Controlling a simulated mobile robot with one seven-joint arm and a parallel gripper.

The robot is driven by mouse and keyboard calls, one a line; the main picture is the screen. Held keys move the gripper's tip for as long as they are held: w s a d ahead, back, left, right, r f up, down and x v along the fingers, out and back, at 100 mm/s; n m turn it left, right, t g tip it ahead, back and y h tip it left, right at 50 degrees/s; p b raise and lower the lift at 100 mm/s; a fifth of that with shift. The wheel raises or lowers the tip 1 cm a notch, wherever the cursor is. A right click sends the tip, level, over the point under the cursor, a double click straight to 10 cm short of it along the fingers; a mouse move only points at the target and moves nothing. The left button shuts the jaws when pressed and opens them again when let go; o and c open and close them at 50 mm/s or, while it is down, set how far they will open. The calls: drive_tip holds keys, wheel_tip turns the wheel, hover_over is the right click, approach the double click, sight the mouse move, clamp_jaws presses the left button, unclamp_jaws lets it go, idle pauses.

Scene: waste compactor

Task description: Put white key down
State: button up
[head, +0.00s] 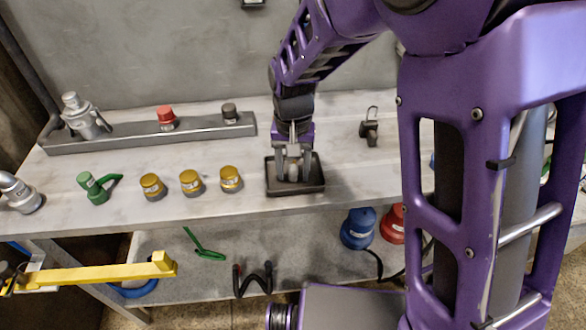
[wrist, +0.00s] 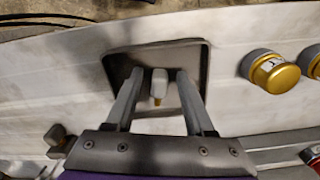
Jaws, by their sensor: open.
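The white key (wrist: 158,80), a small white block with a yellow tip, is in the dark square tray (head: 316,187) on the bench. The tray also shows in the wrist view (wrist: 120,62). My gripper (head: 294,177) points down into the tray. In the wrist view my gripper (wrist: 160,76) is open, with one finger on each side of the key and gaps showing between. The fingers and arm partly hide the key in the head view. I cannot tell whether the key lies flat on the tray floor.
Several yellow-capped knobs (head: 190,182) and a green handle (head: 95,189) stand left of the tray. Behind is a grey rail (head: 130,138) with a red knob (head: 166,118). A dark padlock-like piece (head: 369,130) stands at right. Blue (head: 358,229) and red items (head: 392,224) sit below.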

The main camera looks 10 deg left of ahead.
sight(293, 170)
wheel_tip(293, 170, up, 12)
drive_tip(key=p, duration=0.2)
idle(0.4)
